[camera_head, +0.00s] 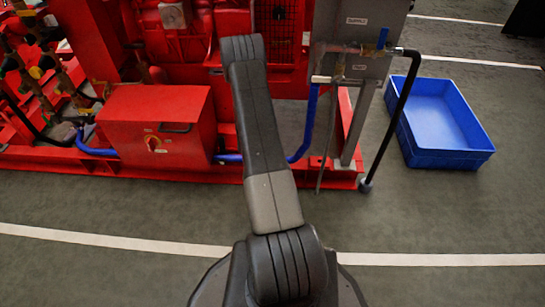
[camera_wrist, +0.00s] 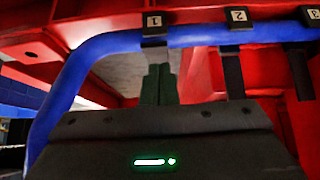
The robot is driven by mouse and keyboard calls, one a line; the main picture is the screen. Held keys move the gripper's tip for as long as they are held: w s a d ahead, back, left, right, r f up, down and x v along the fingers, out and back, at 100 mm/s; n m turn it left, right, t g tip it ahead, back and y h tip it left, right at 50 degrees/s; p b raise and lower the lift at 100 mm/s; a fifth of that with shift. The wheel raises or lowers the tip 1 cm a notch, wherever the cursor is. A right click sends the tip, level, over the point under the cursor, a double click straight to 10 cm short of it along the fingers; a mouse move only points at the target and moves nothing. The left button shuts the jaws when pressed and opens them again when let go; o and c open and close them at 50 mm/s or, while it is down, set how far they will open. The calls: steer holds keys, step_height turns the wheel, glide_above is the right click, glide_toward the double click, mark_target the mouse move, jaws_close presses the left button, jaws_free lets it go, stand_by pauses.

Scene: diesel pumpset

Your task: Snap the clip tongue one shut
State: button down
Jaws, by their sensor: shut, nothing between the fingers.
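In the wrist view, clip one (camera_wrist: 154,42) sits on the blue hose under a label marked 1. Only a short grey part of it shows above my fingertips; the rest of its tongue is hidden or cannot be told apart. My gripper (camera_wrist: 159,72) is shut and empty, its two dark green fingers side by side. It points up at clip one from just below; I cannot tell whether it touches. In the head view my own arm hides the gripper and the clips.
Clip two (camera_wrist: 232,72) and clip three (camera_wrist: 297,75) hang to the right, their dark tongues pointing down. The blue hose (camera_wrist: 75,75) bends down at the left. In the head view, a red box (camera_head: 155,125) and a blue crate (camera_head: 440,158) flank my arm.

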steer(key=shift+w+f, duration=0.15)
steer(key=shift+w, duration=0.6)
